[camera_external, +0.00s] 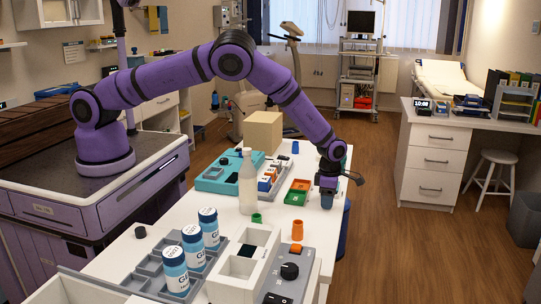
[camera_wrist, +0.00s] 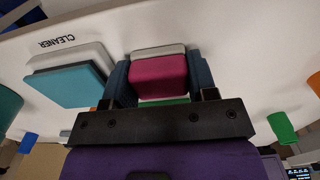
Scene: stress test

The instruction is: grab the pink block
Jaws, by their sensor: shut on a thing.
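The pink block (camera_wrist: 158,75) is in the wrist view, a dark pink block with a pale grey part along its far side. It sits between the two dark blue fingers of my gripper (camera_wrist: 160,84), which is shut on it. In the external view my gripper (camera_external: 327,199) points down at the right edge of the white table. The block cannot be made out there, hidden by the fingers. I cannot tell whether it touches the table.
In the wrist view a teal block (camera_wrist: 70,86) lies left and a green cylinder (camera_wrist: 282,127) right.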

